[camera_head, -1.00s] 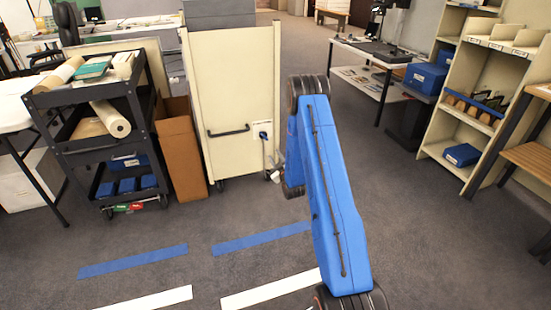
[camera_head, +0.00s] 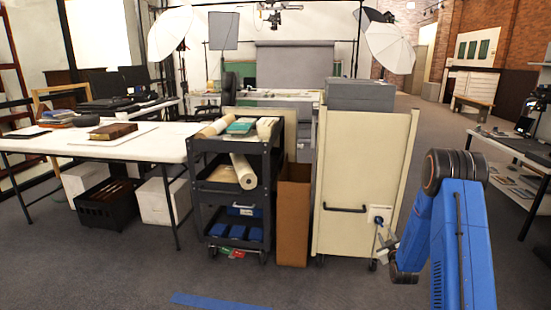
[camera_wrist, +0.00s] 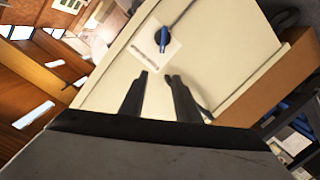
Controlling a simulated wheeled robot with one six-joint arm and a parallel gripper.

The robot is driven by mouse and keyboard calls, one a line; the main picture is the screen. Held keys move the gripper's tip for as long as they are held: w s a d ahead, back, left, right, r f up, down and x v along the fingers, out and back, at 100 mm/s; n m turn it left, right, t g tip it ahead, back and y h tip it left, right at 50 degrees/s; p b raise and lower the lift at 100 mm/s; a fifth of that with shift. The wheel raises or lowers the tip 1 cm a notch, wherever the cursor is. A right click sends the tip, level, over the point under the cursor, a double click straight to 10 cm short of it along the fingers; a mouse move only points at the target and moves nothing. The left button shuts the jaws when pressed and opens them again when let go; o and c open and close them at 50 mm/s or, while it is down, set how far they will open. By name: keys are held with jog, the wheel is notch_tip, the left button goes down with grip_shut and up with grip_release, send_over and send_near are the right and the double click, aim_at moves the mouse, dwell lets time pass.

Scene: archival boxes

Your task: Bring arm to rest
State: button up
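My blue arm stands at the right of the head view, its elbow raised and its forearm folded down toward the cream cabinet cart (camera_head: 362,180). My gripper (camera_wrist: 157,82) shows in the wrist view as two dark fingers, apart, with nothing between them. In the head view my gripper is small and partly hidden near the cart's right edge. Beyond the fingers is the cart's cream face, with a blue plug and cord (camera_wrist: 162,38) on a pale plate. I cannot tell the exact gap between the fingers and the cart.
A black shelf cart (camera_head: 234,190) with rolls and books stands left of a brown cardboard panel (camera_head: 293,215). Grey boxes (camera_head: 360,95) lie on the cream cart. A white table (camera_head: 150,145) is at the left, a dark table (camera_head: 515,150) at the right. Front floor is open.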

jog(key=s+a+r+m+g, duration=0.1)
jog(key=s+a+r, duration=0.2)
jog(key=r, duration=0.4)
jog(key=s+a+r+g, duration=0.2)
jog(key=a+r, duration=0.1)
jog(key=r, duration=0.4)
jog(key=s+a+r+m+g+y, duration=0.1)
jog(key=s+a+r, duration=0.35)
jog(key=s, duration=0.25)
jog(key=s+a+r+g, duration=0.2)
jog(key=s+a+r, duration=0.1)
jog(key=s+r, duration=0.25)
jog(key=s+a+r+m+g, duration=0.1)
jog(key=s+a+g, duration=0.1)
jog(key=s, duration=1.1)
jog(key=s+a+r+m+g+y, duration=0.1)
jog(key=s+a, duration=0.3)
jog(key=s, duration=1)
jog(key=s+a+r+g, duration=0.1)
jog(key=s+a+g, duration=0.1)
jog(key=s, duration=1.2)
jog(key=shift+a+r+m+g+y, duration=0.2)
jog(key=shift+a+m+g+y, duration=0.15)
jog(key=shift+a, duration=0.35)
